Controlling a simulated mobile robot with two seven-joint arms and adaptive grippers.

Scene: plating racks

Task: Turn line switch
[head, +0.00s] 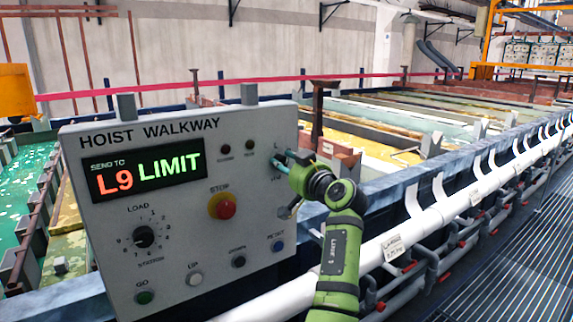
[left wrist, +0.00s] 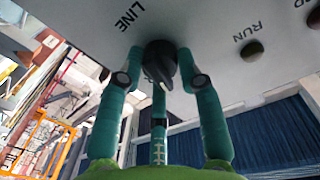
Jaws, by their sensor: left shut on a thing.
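The line switch is a black rotary knob (left wrist: 160,62) beside the word LINE in the left wrist view. My left gripper (left wrist: 160,78) has its teal fingers around this knob and is shut on it. In the head view my left gripper (head: 283,160) is at the right edge of the grey HOIST WALKWAY control panel (head: 180,255), and it hides most of the switch there. My right gripper is in neither view.
The panel carries a display (head: 145,174) reading "L9 LIMIT", a red stop button (head: 223,206), a load dial (head: 143,237) and several small buttons. Process tanks lie behind. A white pipe (head: 430,220) runs along the right, beside a grated walkway (head: 530,255).

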